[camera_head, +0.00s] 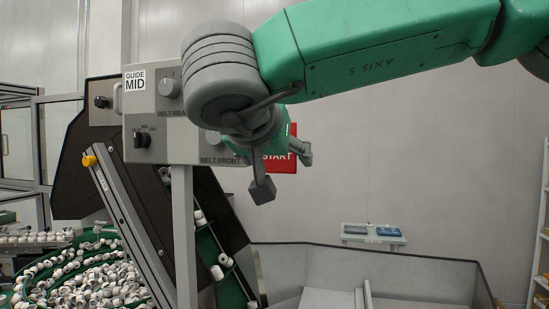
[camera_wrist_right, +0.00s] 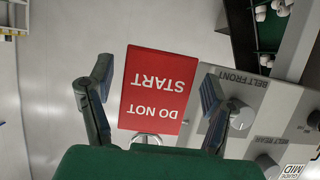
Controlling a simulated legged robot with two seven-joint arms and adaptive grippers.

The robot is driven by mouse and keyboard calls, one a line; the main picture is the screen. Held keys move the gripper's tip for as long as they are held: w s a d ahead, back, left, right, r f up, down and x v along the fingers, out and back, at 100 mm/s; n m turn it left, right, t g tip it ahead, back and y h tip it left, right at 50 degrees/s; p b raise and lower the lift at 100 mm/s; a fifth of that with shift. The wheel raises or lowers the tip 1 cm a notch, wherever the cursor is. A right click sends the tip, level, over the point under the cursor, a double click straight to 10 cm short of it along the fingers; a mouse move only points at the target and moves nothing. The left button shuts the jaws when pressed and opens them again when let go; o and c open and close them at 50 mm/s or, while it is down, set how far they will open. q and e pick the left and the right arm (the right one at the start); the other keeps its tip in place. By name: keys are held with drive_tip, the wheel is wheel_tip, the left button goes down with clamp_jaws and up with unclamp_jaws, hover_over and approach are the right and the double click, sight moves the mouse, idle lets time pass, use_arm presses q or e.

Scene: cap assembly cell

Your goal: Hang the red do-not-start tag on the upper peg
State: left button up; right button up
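The red tag (camera_head: 287,158) shows partly behind my right gripper in the head view, by the right edge of the grey control panel. In the right wrist view the tag (camera_wrist_right: 157,90) appears upside down, reading DO NOT START, with a small pale round part (camera_wrist_right: 147,139) at its DO NOT end. My right gripper (camera_head: 284,172) is open. Its fingers (camera_wrist_right: 156,80) stand on either side of the tag, with a gap visible at the left and a narrow one at the right. I cannot make out the upper peg. My left gripper is not in view.
The control panel (camera_head: 185,140) on its post carries several knobs; its BELT FRONT knob (camera_wrist_right: 241,117) lies close to my right finger in the wrist view. A dark sloping conveyor (camera_head: 80,150) and a bin of white caps (camera_head: 95,275) are at left. A grey-walled bin (camera_head: 380,262) is below.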

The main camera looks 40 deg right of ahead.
drive_tip(key=shift+a, duration=0.1)
drive_tip(key=v, duration=1.2)
